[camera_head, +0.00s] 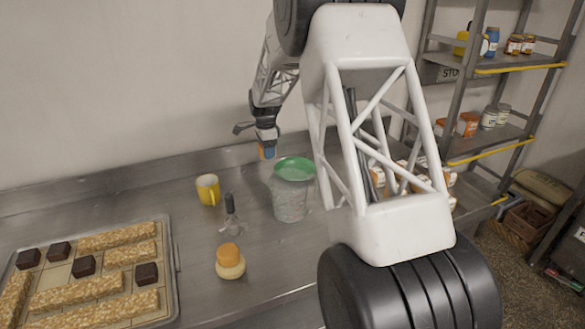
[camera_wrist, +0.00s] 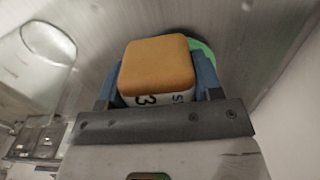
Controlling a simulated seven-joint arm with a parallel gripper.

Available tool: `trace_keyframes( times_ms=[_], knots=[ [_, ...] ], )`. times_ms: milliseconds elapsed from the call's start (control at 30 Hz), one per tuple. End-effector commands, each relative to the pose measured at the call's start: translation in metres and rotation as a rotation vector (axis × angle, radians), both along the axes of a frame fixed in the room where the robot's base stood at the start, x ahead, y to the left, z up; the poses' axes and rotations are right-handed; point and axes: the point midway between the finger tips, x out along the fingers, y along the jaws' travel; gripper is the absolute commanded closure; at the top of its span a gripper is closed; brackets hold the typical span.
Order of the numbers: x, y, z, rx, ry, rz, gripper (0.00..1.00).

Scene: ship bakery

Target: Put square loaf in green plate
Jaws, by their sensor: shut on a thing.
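The square loaf (camera_wrist: 157,66) has an orange-brown top and a white side with dark print. My gripper (camera_wrist: 155,82) is shut on it, with a blue finger on each side. In the head view my gripper (camera_head: 266,146) is over the back of the counter, and only a small bit of the orange loaf (camera_head: 262,153) shows. In the wrist view the loaf hides most of the green plate (camera_wrist: 204,47).
The clear container (camera_head: 290,203) stands upright. A yellow mug (camera_head: 208,190), a dark-handled tool (camera_head: 231,216) and an orange-topped round item (camera_head: 230,262) stand nearby. A tray (camera_head: 172,262) of bars and dark cubes lies front left. Shelves (camera_head: 500,66) rise at right.

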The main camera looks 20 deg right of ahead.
Motion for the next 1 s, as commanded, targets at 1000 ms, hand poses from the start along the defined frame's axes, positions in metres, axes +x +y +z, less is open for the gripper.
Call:
trace_keyframes(
  times_ms=[1000],
  knots=[
    [0.008,-0.115,0.002,0.0,0.001,0.03,0.65]
  ],
)
